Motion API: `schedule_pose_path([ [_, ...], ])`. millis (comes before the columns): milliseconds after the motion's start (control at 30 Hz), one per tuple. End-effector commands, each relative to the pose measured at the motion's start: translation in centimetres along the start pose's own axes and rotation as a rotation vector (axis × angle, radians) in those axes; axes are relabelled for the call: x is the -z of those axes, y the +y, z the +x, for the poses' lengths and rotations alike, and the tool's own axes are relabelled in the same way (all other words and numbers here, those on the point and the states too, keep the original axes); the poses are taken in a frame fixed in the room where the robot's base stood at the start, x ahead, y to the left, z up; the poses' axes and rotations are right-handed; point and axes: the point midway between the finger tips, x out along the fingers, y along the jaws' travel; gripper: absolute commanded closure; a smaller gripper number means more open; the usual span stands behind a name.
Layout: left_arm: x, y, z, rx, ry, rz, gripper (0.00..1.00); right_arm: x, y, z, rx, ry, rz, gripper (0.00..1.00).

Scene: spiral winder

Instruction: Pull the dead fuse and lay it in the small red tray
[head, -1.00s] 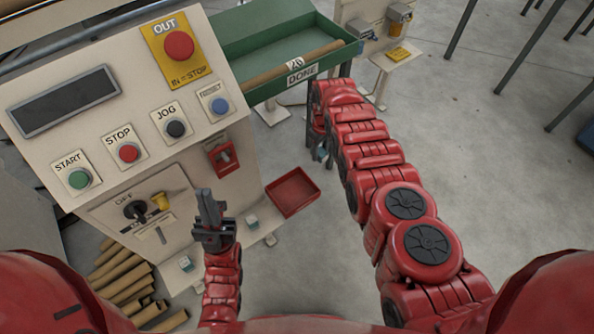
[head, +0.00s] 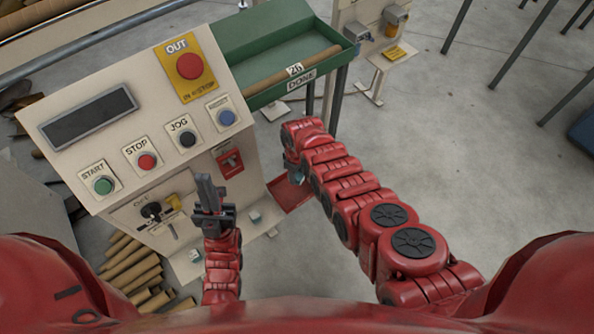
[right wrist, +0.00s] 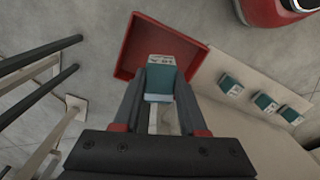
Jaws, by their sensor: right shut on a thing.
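My right gripper (right wrist: 160,88) is shut on a teal fuse with a pale printed end (right wrist: 159,83). In the right wrist view the fuse is in front of the small red tray (right wrist: 134,48), overlapping its near side; whether it touches the tray is unclear. In the head view my right gripper (head: 296,172) is over the tray (head: 284,199), which my arm partly hides. My left gripper (head: 211,193) points up in front of the machine panel; its fingers are seen edge-on, so their opening cannot be judged.
Several other teal fuses (right wrist: 232,85) sit on the pale surface beside the tray. The control panel (head: 140,150) with its buttons stands at left. A green DONE trough (head: 275,45) holds a brown tube. Cardboard tubes (head: 135,270) lie below the panel.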

Motion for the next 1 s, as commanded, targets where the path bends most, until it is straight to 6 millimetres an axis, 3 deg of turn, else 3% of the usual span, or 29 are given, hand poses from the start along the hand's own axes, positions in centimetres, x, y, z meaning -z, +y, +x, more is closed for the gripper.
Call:
schedule_pose_path([
  [500,-0.9,0.3,-5.6,0.000,0.000,0.000,1.00,-0.1,0.0,5.8,0.001,-0.001,0.001,1.00],
  [833,-1.0,0.3,-5.7,0.000,0.000,0.000,1.00,-0.1,0.0,6.0,0.001,-0.001,0.001,1.00],
  [867,-1.0,0.3,-5.7,0.000,0.000,0.000,1.00,-0.1,0.0,6.0,0.001,-0.001,0.001,0.57],
  [1000,-1.0,0.3,-5.7,0.000,0.000,0.000,1.00,-0.1,0.0,6.0,0.001,-0.001,0.001,0.32],
])
